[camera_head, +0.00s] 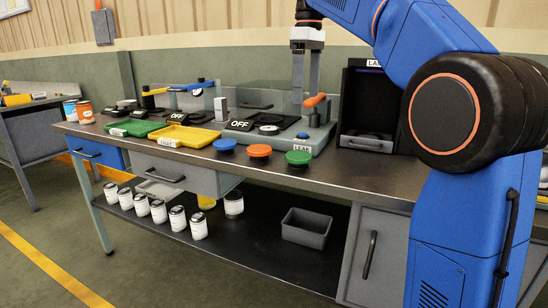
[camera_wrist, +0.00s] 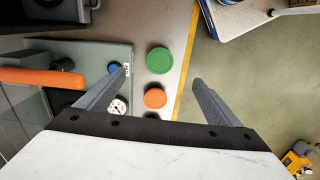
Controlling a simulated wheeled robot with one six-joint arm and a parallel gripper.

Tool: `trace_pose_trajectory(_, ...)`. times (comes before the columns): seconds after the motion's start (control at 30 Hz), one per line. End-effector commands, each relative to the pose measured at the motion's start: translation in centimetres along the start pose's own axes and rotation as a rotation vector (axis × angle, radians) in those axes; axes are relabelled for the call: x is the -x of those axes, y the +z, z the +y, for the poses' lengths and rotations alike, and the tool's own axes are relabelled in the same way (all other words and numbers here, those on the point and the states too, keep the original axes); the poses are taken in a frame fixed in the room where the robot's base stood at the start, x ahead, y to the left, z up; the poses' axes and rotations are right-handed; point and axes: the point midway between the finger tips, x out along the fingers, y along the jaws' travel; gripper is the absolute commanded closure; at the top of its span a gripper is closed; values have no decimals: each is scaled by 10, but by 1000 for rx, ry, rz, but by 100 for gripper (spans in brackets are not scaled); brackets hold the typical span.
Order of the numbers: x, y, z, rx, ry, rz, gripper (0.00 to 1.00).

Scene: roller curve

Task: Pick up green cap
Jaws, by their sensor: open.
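The green cap (camera_head: 298,157) is a round disc lying flat near the table's front edge, at the right end of a row of three caps. It also shows in the wrist view (camera_wrist: 159,60), unobstructed, between the lines of the two fingers and slightly beyond their tips. My gripper (camera_head: 306,106) is open and empty, pointing down above the bench behind the caps. In the wrist view my gripper (camera_wrist: 160,79) has its fingers spread wide on either side, with the green cap apart from both.
The orange cap (camera_head: 260,151) and blue cap (camera_head: 225,144) lie left of the green one. A grey leak tester (camera_head: 318,138) with an orange handle stands close behind. Yellow (camera_head: 185,136) and green (camera_head: 136,128) trays are farther left. A dark box (camera_head: 372,110) stands right.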

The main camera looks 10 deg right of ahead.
Motion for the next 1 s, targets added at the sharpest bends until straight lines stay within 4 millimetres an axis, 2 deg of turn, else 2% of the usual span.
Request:
trace_pose_trajectory(0.13,1,-5,3,19,-6,-5,13)
trace_pose_trajectory(0.27,-12,-5,3,21,-8,-7,13)
trace_pose_trajectory(0.8,-103,-4,2,19,-8,-8,13)
trace_pose_trajectory(1.0,-118,-4,2,19,-6,-6,13)
